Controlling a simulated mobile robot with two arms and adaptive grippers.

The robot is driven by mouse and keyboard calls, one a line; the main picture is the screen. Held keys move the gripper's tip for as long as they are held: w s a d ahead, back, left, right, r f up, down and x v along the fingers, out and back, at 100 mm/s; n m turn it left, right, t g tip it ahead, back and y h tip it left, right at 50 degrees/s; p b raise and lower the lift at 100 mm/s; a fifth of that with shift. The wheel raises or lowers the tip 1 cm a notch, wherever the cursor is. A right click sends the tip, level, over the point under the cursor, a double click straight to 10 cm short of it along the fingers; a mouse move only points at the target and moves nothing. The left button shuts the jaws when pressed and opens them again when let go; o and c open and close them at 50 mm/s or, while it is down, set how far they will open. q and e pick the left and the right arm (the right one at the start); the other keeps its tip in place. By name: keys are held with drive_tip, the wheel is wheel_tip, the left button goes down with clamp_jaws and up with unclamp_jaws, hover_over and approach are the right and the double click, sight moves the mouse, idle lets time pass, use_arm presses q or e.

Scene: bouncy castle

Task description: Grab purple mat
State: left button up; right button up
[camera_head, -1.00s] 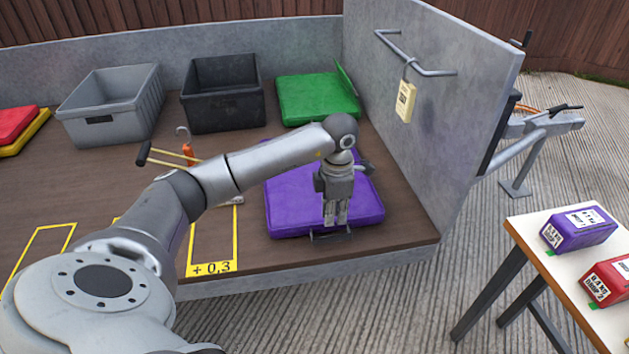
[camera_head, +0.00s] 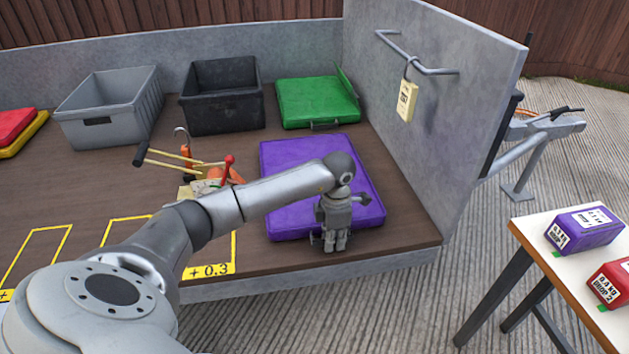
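The purple mat (camera_head: 300,165) lies flat on the brown deck near its front right corner, close to the grey side wall. My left gripper (camera_head: 334,246) points down at the mat's front edge, where the mat's handle was visible a second ago. The handle is now mostly hidden behind the gripper. The fingers look close together, but I cannot tell whether they are shut on the handle. My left forearm passes in front of the mat's left side. My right gripper is not in the view.
A green mat (camera_head: 315,100), a black crate (camera_head: 222,108) and a grey crate (camera_head: 108,122) stand behind. Tools (camera_head: 228,170) lie left of the purple mat. The grey side wall (camera_head: 415,150) rises on the right. A small table (camera_head: 545,235) with labelled boxes stands beyond it.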

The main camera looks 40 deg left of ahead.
use_arm(q)
drive_tip(key=shift+c, duration=0.5)
clamp_jaws()
drive_tip(key=shift+r, duration=0.2)
